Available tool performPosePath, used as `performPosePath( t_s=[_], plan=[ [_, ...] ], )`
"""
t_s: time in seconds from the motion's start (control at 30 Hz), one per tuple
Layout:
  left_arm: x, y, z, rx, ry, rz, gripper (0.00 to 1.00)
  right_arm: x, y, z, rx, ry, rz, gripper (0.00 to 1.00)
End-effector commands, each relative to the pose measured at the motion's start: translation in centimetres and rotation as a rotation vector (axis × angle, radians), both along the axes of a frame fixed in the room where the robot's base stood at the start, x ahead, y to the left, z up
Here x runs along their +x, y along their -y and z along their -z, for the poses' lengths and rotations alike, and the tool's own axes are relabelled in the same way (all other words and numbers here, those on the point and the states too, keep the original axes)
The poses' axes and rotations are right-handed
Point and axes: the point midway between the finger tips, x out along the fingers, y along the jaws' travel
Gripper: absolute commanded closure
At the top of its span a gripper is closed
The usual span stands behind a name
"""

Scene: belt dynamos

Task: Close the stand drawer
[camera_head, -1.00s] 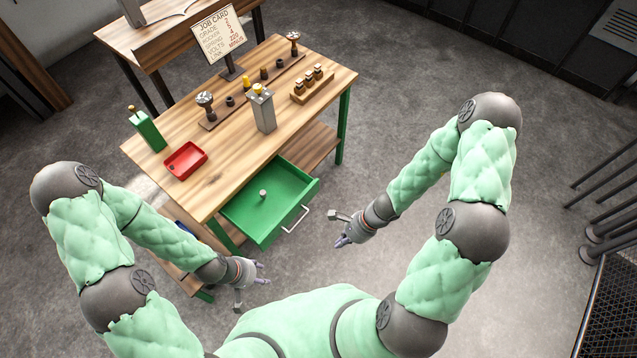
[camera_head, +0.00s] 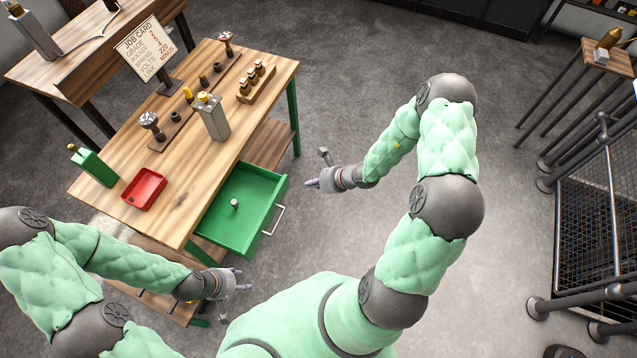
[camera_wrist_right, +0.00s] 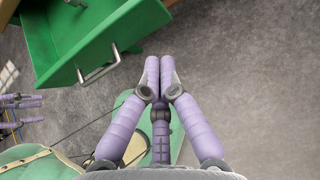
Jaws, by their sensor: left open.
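The green stand drawer (camera_head: 219,229) is pulled out from under the wooden workbench top. Its pale bar handle (camera_head: 273,220) is on the front face. A small grey knob-like piece (camera_head: 234,204) stands inside. My right gripper (camera_head: 309,184) is right of the drawer front, apart from it; its fingers look drawn together and empty. In the right wrist view, its fingertips (camera_wrist_right: 160,64) meet, with the drawer (camera_wrist_right: 70,45) and handle (camera_wrist_right: 98,66) to their upper left. My left gripper (camera_head: 242,279) is open and empty, below the drawer's near corner.
The workbench top (camera_head: 180,205) holds a red tray (camera_head: 144,189), a green box (camera_head: 94,167), a grey block (camera_head: 214,118), a vial rack (camera_head: 257,84) and a job card (camera_head: 145,47). Floor right of the drawer is clear. A railing (camera_head: 607,190) stands far right.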

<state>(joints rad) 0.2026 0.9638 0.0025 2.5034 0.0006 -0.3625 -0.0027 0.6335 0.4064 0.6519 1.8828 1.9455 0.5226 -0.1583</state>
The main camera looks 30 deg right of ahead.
Motion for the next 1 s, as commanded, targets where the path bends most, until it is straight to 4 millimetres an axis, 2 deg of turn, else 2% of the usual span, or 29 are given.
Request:
performPosePath(
  t_s=[0.03,0.23,0.5,1.0],
  plan=[
    [0.0,0.0,0.7,0.000,0.000,0.000,0.52,0.6,-0.6,1.1,0.001,0.000,-0.004,1.00],
    [0.0,0.0,1.9,0.000,0.000,0.000,0.52,2.6,-2.1,3.5,-0.001,0.001,-0.004,1.00],
    [0.0,0.0,2.5,0.000,0.000,0.000,0.52,5.1,-4.0,3.1,-0.002,0.001,-0.004,1.00],
    [0.0,0.0,2.6,0.000,0.000,0.000,0.52,5.5,-4.3,3.0,-0.002,0.000,-0.001,1.00]
  ],
)
